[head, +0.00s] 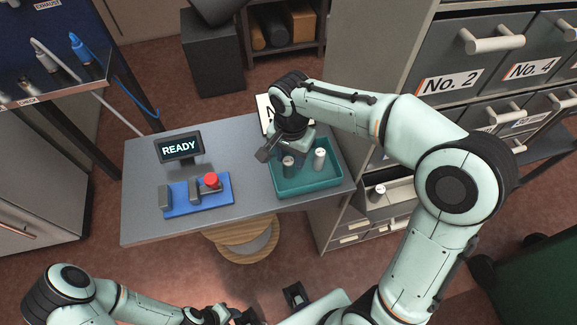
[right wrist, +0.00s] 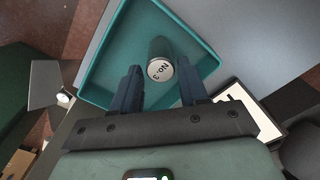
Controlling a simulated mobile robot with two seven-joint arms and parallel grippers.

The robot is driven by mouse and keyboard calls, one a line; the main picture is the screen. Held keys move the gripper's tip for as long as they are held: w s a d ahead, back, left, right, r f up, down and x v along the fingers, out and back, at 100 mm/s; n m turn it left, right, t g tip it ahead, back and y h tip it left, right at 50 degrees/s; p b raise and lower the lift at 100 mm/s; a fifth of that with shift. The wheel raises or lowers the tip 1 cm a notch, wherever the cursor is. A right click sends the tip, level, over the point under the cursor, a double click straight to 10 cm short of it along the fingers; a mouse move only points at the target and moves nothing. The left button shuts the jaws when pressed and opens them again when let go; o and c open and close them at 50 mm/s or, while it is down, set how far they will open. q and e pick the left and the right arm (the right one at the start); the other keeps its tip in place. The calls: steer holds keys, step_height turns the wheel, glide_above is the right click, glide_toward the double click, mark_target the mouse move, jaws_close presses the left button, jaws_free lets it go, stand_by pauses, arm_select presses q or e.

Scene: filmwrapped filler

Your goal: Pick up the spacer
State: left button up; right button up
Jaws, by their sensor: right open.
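The right gripper is open and empty. My left arm is at the lower left; its gripper (head: 228,314) is only partly visible at the bottom edge.
The grey table (head: 140,205) also holds a blue fixture (head: 228,190) with a red button and a "READY" display (head: 180,147). A white sign (head: 264,112) stands behind the tray. Drawers (head: 470,75) rise at right; an open one holds another cylinder (head: 377,193).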

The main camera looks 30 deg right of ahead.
mark_target(289, 159)
steer(key=f, duration=0.3)
steer(key=shift+a+f, duration=0.25)
steer(key=shift+f, duration=0.05)
jaws_close()
steer(key=shift+r, duration=0.2)
